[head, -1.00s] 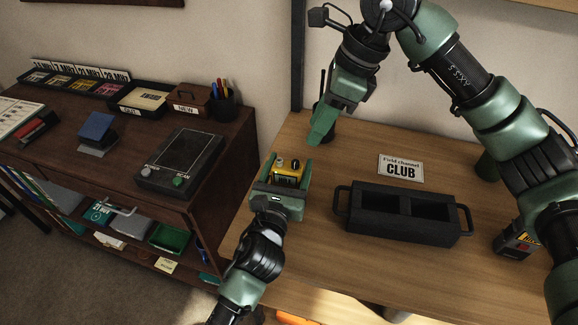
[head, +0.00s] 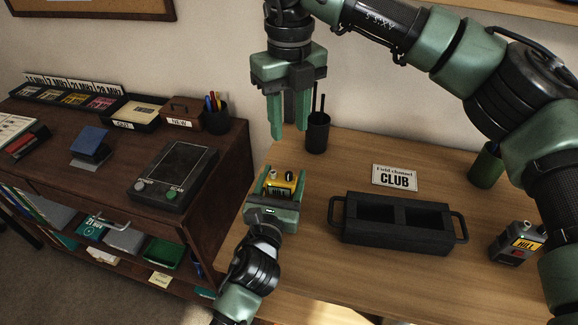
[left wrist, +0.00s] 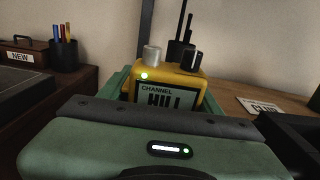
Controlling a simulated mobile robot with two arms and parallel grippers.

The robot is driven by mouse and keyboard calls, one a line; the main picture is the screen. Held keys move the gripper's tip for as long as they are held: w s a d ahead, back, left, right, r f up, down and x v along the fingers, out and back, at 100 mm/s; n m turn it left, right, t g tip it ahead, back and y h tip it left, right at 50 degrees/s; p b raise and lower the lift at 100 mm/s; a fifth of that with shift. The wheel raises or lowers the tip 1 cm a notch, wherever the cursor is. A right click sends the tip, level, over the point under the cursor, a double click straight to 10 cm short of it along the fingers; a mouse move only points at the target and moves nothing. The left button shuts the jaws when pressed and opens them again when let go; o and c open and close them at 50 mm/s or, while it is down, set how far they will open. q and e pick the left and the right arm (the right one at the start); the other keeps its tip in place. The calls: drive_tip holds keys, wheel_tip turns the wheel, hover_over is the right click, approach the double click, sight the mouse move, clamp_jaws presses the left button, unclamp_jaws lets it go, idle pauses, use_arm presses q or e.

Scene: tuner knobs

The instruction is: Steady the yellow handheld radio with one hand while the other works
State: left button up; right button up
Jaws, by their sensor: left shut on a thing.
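The yellow handheld radio (head: 282,186) stands at the left part of the wooden table, between the fingers of my left gripper (head: 276,184), which is shut on it. In the left wrist view the radio (left wrist: 186,80) shows a silver knob (left wrist: 151,55), a black knob (left wrist: 193,58), a lit green light and a screen reading "CHANNEL HILL". My gripper hides its lower part. My right gripper (head: 289,115) hangs above and behind the radio, fingers pointing down, apart from it. Its two fingers look spread with nothing between them.
A grey radio reading "HILL" (head: 518,243) stands at the right. A dark cup (head: 317,133) and a green cup (head: 486,166) are at the back.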

sight(289, 173)
wheel_tip(289, 173, down, 12)
drive_tip(key=shift+r, duration=0.1)
drive_tip(key=shift+c, duration=0.4)
clamp_jaws()
